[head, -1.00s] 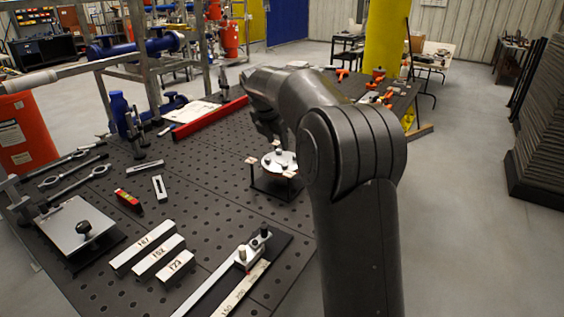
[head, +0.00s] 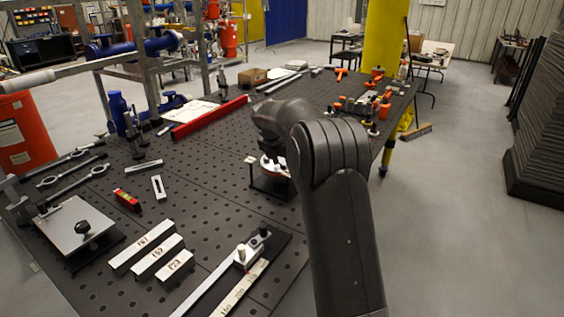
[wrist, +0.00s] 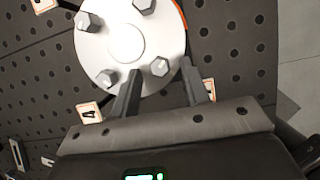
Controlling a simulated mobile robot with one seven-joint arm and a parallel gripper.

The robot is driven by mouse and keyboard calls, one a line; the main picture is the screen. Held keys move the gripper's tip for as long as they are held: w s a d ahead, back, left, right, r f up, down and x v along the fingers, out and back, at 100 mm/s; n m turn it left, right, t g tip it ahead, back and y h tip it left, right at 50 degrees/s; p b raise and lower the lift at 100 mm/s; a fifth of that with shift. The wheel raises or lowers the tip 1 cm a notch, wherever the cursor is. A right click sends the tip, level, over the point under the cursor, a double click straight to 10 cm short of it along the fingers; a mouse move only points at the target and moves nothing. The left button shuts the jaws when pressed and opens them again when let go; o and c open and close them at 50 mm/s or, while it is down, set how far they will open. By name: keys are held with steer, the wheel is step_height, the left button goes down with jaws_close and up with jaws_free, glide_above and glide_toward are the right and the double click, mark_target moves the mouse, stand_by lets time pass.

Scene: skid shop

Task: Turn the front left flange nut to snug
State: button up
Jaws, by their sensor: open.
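The round pale flange (wrist: 126,42) shows in the wrist view with several hex nuts around its central disc. One nut (wrist: 159,67) lies between my open gripper's (wrist: 162,70) two fingertips; whether the fingers touch it is unclear. Another nut (wrist: 107,78) sits just left of the left finger. I cannot tell for certain which nut is the front left one.
A tag marked 4 (wrist: 88,113) stands beside the flange. The perforated table (head: 215,200) carries numbered blocks (head: 157,252), a red beam (head: 210,117) and a plate with a black knob (head: 80,228). Orange-handled tools (head: 370,103) lie beyond my arm. Bare tabletop lies left of the flange.

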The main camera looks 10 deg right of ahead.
steer(key=shift+d+f, duration=0.1)
steer(key=shift+f, duration=0.1)
jaws_close()
stand_by(0.4)
